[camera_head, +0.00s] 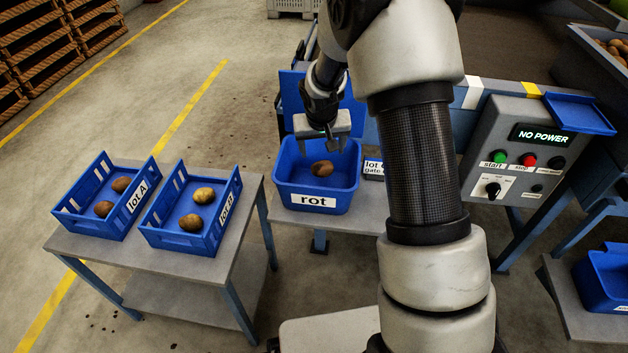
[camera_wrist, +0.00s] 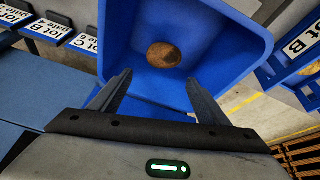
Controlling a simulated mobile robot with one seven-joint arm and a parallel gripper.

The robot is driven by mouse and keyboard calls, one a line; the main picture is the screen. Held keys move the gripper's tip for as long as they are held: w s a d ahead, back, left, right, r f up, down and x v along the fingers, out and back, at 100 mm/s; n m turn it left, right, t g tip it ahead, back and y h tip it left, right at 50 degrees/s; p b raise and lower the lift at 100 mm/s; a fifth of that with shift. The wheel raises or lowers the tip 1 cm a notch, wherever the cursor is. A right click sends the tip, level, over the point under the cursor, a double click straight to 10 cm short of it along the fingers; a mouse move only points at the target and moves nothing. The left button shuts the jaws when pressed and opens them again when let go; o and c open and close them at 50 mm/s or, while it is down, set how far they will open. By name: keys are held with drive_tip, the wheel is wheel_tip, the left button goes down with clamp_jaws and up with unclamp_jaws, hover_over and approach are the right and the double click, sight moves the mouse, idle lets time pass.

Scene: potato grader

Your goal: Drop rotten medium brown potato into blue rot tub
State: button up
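The blue rot tub (camera_head: 314,197) stands on a grey table, with a white "rot" label on its front. A brown potato (camera_head: 321,169) lies inside it on the floor of the tub. In the wrist view the potato (camera_wrist: 164,55) shows dark patches and rests in the tub (camera_wrist: 232,62), beyond my fingertips. My gripper (camera_head: 327,146) is above the tub toward its back side. In the wrist view its fingers (camera_wrist: 157,88) are spread wide apart with nothing between them, so it is open and empty.
Lot A crate (camera_head: 82,222) and lot B crate (camera_head: 180,240) stand on a low table at left, each holding two potatoes. A control box (camera_head: 528,150) reading "NO POWER" stands right of my arm. Another blue tub (camera_head: 607,278) is at far right.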

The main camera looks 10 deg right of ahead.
drive_tip(key=shift+r, duration=0.1)
drive_tip(key=p+v, duration=0.3)
drive_tip(key=v, duration=1.4)
drive_tip(key=shift+s, duration=0.1)
drive_tip(key=s+d+r, duration=0.1)
drive_tip(key=s+r, duration=0.3)
drive_tip(key=s, duration=0.5)
drive_tip(key=s+r+t+y+p, duration=0.1)
drive_tip(key=s+r, duration=0.3)
drive_tip(key=s, duration=0.5)
drive_tip(key=s+d+r, duration=0.1)
drive_tip(key=s+r, duration=0.4)
drive_tip(key=s, duration=0.4)
wheel_tip(320, 180, up, 16)
drive_tip(key=p, duration=1.6)
drive_tip(key=shift+n, duration=0.4)
drive_tip(key=shift+w+f, duration=0.15)
